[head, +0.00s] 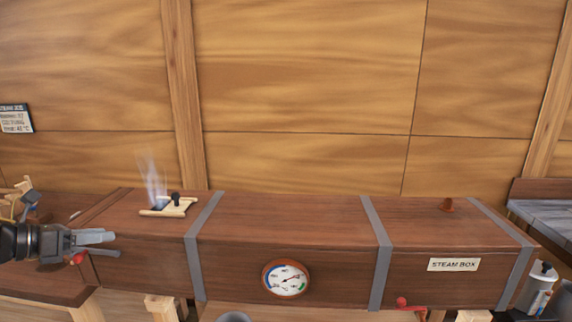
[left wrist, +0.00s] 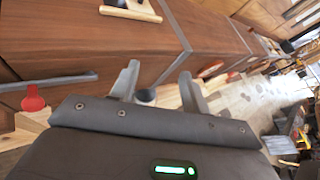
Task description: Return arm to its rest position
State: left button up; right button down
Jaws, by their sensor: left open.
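My left gripper (head: 112,244) reaches in from the left edge in the head view, in front of the left end of the long wooden steam box (head: 330,225). Its fingers are apart and nothing is between them. In the left wrist view the two fingers (left wrist: 158,88) also stand open and empty, with the box's side beyond them. A red knob (left wrist: 34,100) shows left of the fingers in the left wrist view, and a red knob (head: 78,258) shows just by the gripper in the head view. My right gripper is not in view.
Vapour rises beside a pale wooden slide with a black knob (head: 175,198) on the box top. A round gauge (head: 287,279) and a red-handled valve (head: 403,303) are on the front. A grey bench (head: 545,212) stands at right. Wooden supports stand under the box.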

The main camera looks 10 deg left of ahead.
pick_arm(q)
jog(key=d+f+n+t+y, duration=0.1)
jog(key=d+f+n+y, duration=0.15)
jog(key=f+n, duration=0.6)
jog(key=d+f+n+y, duration=0.1)
jog(key=f+n+y, duration=0.3)
jog(key=f, duration=0.8)
jog(key=s+d+f+n+g+y, duration=0.1)
jog(key=s+d+f+n, duration=0.2)
jog(key=f+n, duration=0.2)
jog(key=s+d+f+n+g, duration=0.1)
jog(key=s+d+f+n, duration=0.25)
jog(key=n, duration=0.25)
jog(key=s+d+f+n+g, duration=0.4)
jog(key=s+d+n, duration=0.3)
jog(key=s+d, duration=0.1)
jog(key=s+d+f+n+g, duration=0.35)
jog(key=s+d+n, duration=0.3)
jog(key=s, duration=0.25)
notch_tip(320, 180, down, 26)
jog(key=s+g, duration=0.1)
jog(key=s+a+f+g, duration=0.1)
jog(key=s+a+f, duration=0.1)
jog(key=s+f, duration=1.4)
jog(key=shift+s+f+m+h, duration=0.3)
jog(key=shift+s+m+h, duration=0.05)
jog(key=shift+m, duration=0.05)
